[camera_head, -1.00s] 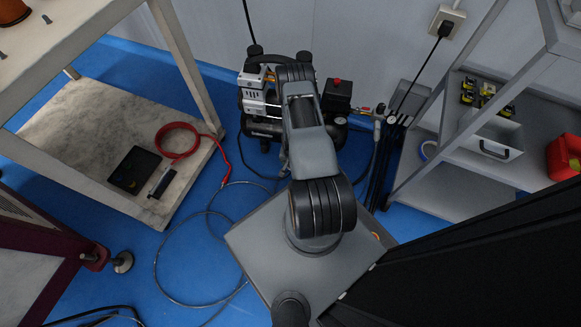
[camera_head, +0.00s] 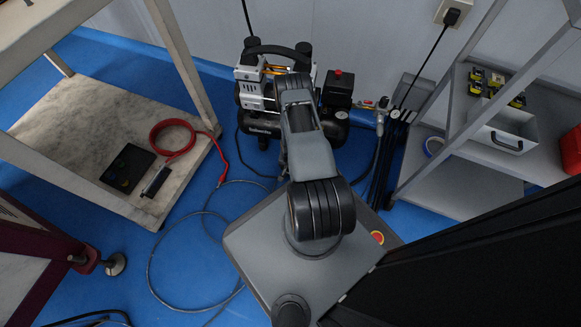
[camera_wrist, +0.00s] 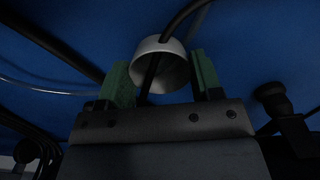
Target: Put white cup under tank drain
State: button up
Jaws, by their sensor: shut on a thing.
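A white cup (camera_wrist: 178,48) shows between the green fingers of my gripper (camera_wrist: 160,72) in the wrist view. My gripper is shut on it, and the cup's open mouth shows partly. A dark cable or hose crosses the view at the cup. In the head view a black compressor tank (camera_head: 262,128) stands on the blue floor near the wall, partly behind my arm. Its drain cannot be made out. My gripper and the cup are hidden in the head view.
A bench with a lower shelf (camera_head: 60,130) stands at left, holding a red hose (camera_head: 172,140) and a black tray (camera_head: 128,168). A grey rack (camera_head: 455,185) with a metal box (camera_head: 505,140) stands at right. Thin hoses loop over the blue floor (camera_head: 190,260).

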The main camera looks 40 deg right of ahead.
jog(key=shift+f, duration=0.15)
jog(key=o, duration=1)
jog(key=w+a+r+n+p, duration=0.2)
jog(key=r, duration=1.1)
jog(key=w+a+r+n+t+p, duration=0.1)
jog(key=w+a+r+p, duration=0.15)
jog(key=r, duration=1.15)
jog(key=w+a+r+n+p, duration=0.1)
jog(key=w+a+r+n, duration=0.15)
jog(key=r, duration=1.05)
jog(key=s+a+r+n, duration=0.1)
jog(key=s+a+r, duration=0.2)
jog(key=r, duration=0.3)
jog(key=s+a+r+n+t, duration=0.1)
jog(key=s+a+r+n, duration=0.1)
jog(key=s+a+r, duration=0.2)
jog(key=s+a+r+n, duration=0.1)
jog(key=s+a+r, duration=0.2)
jog(key=s+r, duration=0.3)
jog(key=shift+s+a+r+n+t, duration=0.15)
jog(key=shift+a+r, duration=0.05)
jog(key=shift+r, duration=0.75)
jog(key=shift+s+a+r+n+t, duration=0.1)
jog(key=shift+s+a+r+t, duration=0.1)
jog(key=shift+r, duration=0.75)
